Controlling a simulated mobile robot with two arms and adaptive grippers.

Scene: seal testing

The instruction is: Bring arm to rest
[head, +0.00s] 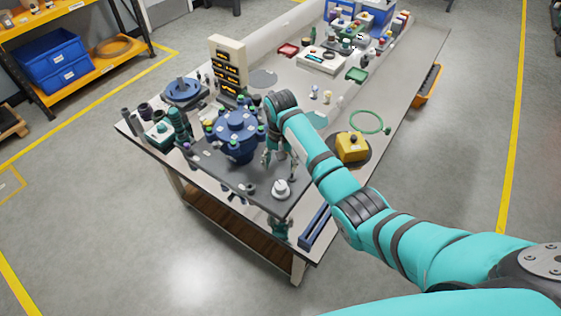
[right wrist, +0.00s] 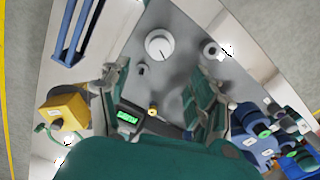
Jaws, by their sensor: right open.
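My right arm (head: 325,172) is teal with dark joint bands. It reaches from the lower right over the workbench in the head view. My right gripper (head: 279,168) hangs pointing down over the dark plate, just right of the blue flanged vessel (head: 236,138). In the right wrist view the gripper (right wrist: 157,88) has its two fingers spread apart with nothing held between them. The vessel shows at the right of that view (right wrist: 262,148). A white round knob-like part (right wrist: 159,44) lies beyond the fingertips. My left gripper is not in view.
The workbench (head: 300,92) holds a yellow block (head: 352,147), a green ring (head: 367,122), a blue channel-shaped piece (head: 315,227) and a stacked display panel (head: 228,68). A shelf with blue bins (head: 52,60) stands at left. Floor right of the bench is clear.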

